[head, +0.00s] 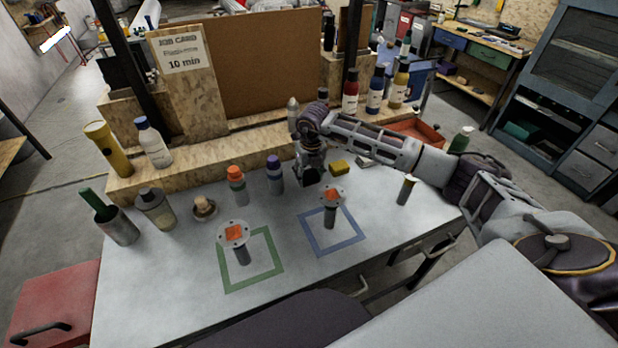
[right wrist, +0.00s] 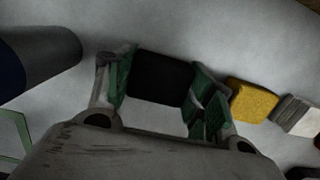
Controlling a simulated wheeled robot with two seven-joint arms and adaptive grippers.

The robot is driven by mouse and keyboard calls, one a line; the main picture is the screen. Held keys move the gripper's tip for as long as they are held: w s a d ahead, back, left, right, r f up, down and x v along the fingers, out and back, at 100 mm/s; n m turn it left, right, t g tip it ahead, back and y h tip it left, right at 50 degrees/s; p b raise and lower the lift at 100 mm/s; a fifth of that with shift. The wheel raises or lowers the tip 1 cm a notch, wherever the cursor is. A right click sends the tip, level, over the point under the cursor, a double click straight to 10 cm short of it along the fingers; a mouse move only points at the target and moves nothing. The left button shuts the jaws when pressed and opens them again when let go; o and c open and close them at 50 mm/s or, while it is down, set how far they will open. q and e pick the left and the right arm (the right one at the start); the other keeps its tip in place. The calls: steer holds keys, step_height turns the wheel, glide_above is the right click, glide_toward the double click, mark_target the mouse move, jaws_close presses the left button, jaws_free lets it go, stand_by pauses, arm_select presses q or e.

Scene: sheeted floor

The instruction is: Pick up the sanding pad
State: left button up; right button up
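A black block, which looks like the sanding pad (right wrist: 161,78), shows in the right wrist view between the green-padded fingers of my right gripper (right wrist: 163,85). The fingers stand on either side of it with no clear gap. I cannot tell whether they press on it. In the head view my right gripper (head: 308,178) is low over the back middle of the table, with a dark shape at its tips, and hides most of the pad. My left gripper is not in view.
A yellow block (head: 339,167) and a grey block (head: 363,160) lie just right of the gripper. Bottles with a purple cap (head: 275,176) and an orange cap (head: 236,187) stand left. Disc-topped tools stand by the green square (head: 266,284) and blue square (head: 334,249).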

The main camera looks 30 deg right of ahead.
mark_target(309, 173)
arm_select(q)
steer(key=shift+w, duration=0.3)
arm_select(e)
steer(key=shift+c, duration=1.2)
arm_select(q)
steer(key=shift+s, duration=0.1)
arm_select(e)
steer(key=shift+r, duration=0.1)
steer(key=shift+r, duration=0.45)
step_height(309, 173, up, 8)
steer(key=shift+f, duration=0.15)
steer(key=shift+r+b, duration=0.3)
steer(key=shift+r, duration=0.35)
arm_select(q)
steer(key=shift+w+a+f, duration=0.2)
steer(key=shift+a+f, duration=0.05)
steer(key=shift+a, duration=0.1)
